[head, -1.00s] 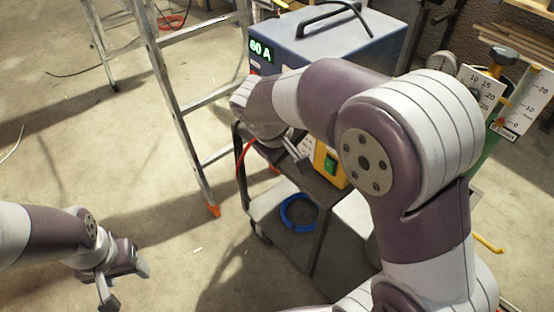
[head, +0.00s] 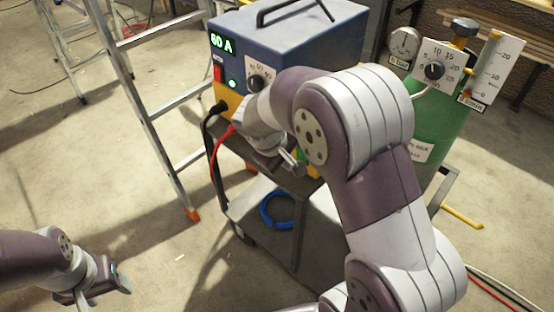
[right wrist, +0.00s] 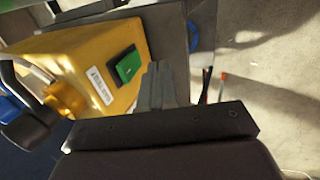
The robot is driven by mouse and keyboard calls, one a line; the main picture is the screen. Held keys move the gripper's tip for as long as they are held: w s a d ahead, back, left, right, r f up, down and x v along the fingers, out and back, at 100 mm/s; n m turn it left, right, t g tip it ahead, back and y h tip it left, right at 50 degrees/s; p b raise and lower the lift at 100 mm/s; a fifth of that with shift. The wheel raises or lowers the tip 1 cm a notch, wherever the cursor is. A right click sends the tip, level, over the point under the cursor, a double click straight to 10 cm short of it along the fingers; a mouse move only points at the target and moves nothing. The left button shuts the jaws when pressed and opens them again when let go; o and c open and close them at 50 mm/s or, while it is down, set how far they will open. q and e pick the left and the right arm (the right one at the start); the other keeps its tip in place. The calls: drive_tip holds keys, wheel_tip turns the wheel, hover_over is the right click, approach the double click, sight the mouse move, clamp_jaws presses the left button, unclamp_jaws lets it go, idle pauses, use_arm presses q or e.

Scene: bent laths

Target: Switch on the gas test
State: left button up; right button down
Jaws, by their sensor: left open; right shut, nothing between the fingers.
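A yellow box with a green switch (right wrist: 127,67) and a small white label (right wrist: 100,86) shows in the right wrist view. The label is too small to read. In the head view the box is mostly hidden behind my right arm and gripper. My right gripper (right wrist: 160,72) is shut and empty, with its fingertips close beside the green switch. I cannot tell whether they touch it. In the head view it (head: 291,163) is over the cart, in front of the blue machine (head: 290,45). My left gripper (head: 104,292) is open and empty above the floor at lower left.
A green gas cylinder (head: 437,120) with a dial, a gauge and a flow tube (head: 490,68) stands at right. The cart's lower shelf holds a blue coil (head: 278,211). A ladder (head: 150,115) stands left of the cart. Red and black cables leave the machine.

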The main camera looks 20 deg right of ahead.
drive_tip(key=shift+w+d+r, duration=0.15)
drive_tip(key=shift+w+d, duration=0.1)
drive_tip(key=shift+d, duration=0.35)
drive_tip(key=shift+w+d+r, duration=0.1)
drive_tip(key=shift+w+d, duration=0.15)
drive_tip(key=shift+d, duration=0.35)
drive_tip(key=p, duration=0.2)
drive_tip(key=y+p, duration=0.1)
drive_tip(key=p, duration=0.1)
drive_tip(key=shift+w+d+r, duration=0.15)
drive_tip(key=shift+d+r, duration=0.05)
drive_tip(key=shift+d, duration=0.2)
drive_tip(key=shift+r, duration=0.1)
drive_tip(key=shift+r+p, duration=0.65)
drive_tip(key=shift+p, duration=0.25)
